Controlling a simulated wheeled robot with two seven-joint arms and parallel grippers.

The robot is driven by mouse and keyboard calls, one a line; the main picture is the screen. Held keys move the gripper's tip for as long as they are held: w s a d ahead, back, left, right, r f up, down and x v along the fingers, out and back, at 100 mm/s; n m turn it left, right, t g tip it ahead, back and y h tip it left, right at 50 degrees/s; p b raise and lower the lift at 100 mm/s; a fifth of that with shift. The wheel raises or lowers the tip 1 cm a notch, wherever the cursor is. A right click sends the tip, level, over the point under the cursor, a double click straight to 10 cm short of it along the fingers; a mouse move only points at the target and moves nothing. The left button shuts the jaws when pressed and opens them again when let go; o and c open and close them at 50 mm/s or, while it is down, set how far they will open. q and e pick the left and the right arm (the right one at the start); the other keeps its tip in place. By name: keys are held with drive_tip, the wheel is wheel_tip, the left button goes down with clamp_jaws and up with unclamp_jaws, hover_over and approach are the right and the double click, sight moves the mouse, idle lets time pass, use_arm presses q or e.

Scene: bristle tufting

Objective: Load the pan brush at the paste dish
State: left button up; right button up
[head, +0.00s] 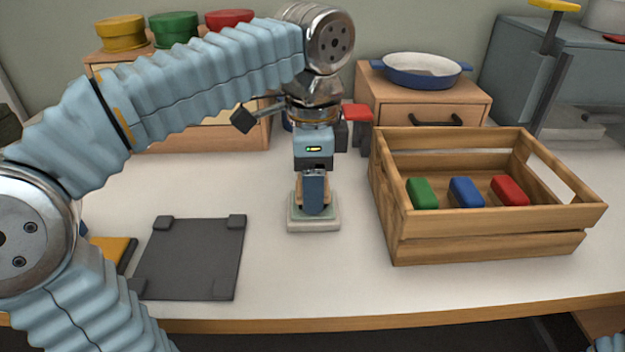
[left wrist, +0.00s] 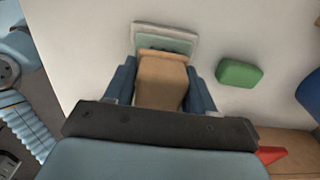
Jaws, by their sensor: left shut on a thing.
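My left gripper (head: 314,205) points straight down at the middle of the table. In the left wrist view its two blue fingers (left wrist: 162,88) are shut on a tan block, which looks like the pan brush (left wrist: 160,80). Only a sliver of tan shows beside the fingers in the head view. The paste dish (head: 313,226) is a pale square dish directly under the gripper; its pale rim and greenish inside show in the left wrist view (left wrist: 165,31). Bristles are hidden, and I cannot tell whether the brush touches the paste. My right gripper is out of view.
A wooden crate (head: 490,243) with green, blue and red blocks stands right of the dish. A dark grey plate (head: 192,258) lies at left. A green block (left wrist: 238,73) lies near the dish in the left wrist view. A blue pan (head: 421,79) sits on a cabinet behind.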

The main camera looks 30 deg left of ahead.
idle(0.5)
use_arm(q)
wheel_tip(320, 180, up, 5)
drive_tip(key=p, duration=0.4)
drive_tip(key=shift+p, duration=0.4)
drive_tip(key=shift+r, duration=1)
